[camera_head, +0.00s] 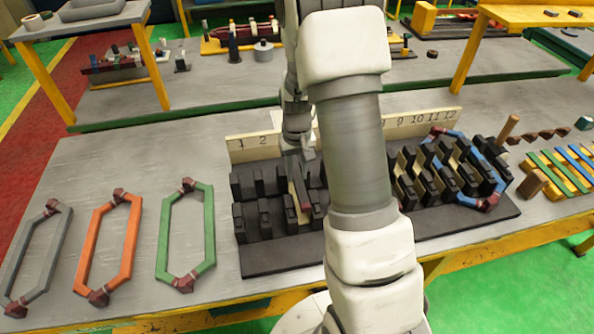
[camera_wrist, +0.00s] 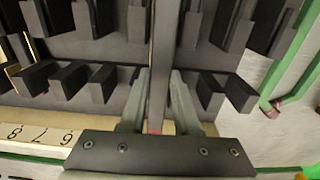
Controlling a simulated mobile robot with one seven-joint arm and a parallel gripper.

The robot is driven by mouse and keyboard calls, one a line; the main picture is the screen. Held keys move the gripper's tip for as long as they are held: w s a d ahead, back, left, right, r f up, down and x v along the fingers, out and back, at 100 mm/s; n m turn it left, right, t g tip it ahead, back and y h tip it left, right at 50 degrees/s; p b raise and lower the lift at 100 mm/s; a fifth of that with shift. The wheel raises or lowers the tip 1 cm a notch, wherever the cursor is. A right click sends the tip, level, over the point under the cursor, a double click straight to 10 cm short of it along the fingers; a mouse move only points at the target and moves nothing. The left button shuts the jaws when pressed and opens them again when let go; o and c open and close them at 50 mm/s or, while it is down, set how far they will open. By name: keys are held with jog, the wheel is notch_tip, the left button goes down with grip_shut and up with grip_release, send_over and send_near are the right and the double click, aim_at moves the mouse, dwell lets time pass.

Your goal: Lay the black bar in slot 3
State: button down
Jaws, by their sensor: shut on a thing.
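The stator block (camera_head: 262,262) is a dark base with rows of upright black teeth, and slots run between them. My gripper (camera_wrist: 159,76) is shut on a long, narrow dark bar (camera_wrist: 161,40), with one finger on each side. In the head view the bar (camera_head: 298,187) shows just left of my arm, among the left teeth, with a reddish near end. It runs lengthwise, about in line with the slots. I cannot tell whether it is down in a slot or above it. My arm hides the middle of the block and most of my gripper in the head view.
A number strip (camera_head: 245,145) stands behind the block; my arm hides its middle numbers. Grey (camera_head: 40,250), orange (camera_head: 107,245) and green (camera_head: 186,235) coils lie at left. A blue-and-red coil (camera_head: 492,201) sits on the right teeth. Coloured bars (camera_head: 565,168) lie far right.

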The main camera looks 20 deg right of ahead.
aim_at(297, 186)
jog(key=shift+f, duration=0.2)
jog(key=shift+f+b, duration=2.9)
jog(key=shift+f, duration=0.45)
jog(key=shift+f, duration=0.2)
jog(key=c, duration=0.6)
grip_release()
jog(key=shift+o, duration=0.2)
jog(key=shift+r, duration=0.25)
jog(key=shift+r, duration=0.4)
jog(key=shift+r+p, duration=0.2)
jog(key=shift+p, duration=0.2)
